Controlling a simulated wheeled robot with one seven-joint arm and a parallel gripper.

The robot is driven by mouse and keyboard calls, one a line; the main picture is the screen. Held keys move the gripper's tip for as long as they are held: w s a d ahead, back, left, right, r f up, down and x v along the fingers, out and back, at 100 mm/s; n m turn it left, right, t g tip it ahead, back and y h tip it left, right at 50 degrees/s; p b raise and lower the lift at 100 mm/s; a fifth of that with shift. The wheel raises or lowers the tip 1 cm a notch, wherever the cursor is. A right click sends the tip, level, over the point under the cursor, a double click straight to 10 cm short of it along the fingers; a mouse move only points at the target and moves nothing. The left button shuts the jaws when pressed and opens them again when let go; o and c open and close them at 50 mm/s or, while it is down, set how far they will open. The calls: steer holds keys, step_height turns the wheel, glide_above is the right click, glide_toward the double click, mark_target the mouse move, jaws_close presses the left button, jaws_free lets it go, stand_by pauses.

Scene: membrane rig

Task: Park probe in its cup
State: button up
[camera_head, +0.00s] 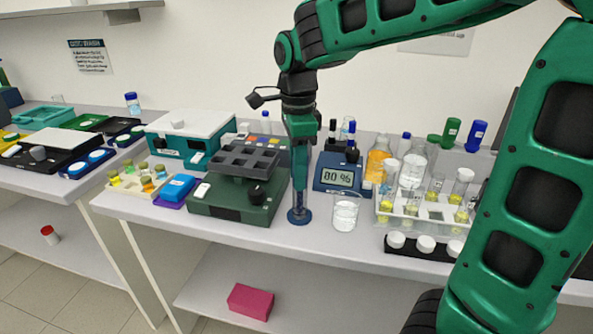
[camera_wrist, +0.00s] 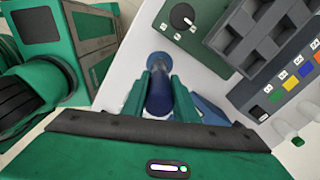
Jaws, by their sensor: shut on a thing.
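My gripper (camera_head: 299,170) points straight down over the bench and is shut on a dark blue upright rod, the probe (camera_head: 298,196). In the wrist view, the probe (camera_wrist: 160,95) stands between the two green fingers (camera_wrist: 158,88). The small round blue cup (camera_head: 299,216) is on the bench directly below. In the wrist view, the cup's rim (camera_wrist: 158,61) shows just beyond the probe. The probe's lower end lines up with the cup. I cannot tell whether it is inside or just above it.
A green shaker with a grey rack (camera_head: 240,193) stands close on the left. A clear rack of vials (camera_head: 420,205) is farther right. The bench's front edge is near.

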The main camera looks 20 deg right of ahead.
steer(key=shift+f, duration=0.1)
steer(key=o, duration=1)
steer(key=shift+c, duration=0.2)
step_height(320, 180, up, 11)
steer(key=shift+f, duration=0.1)
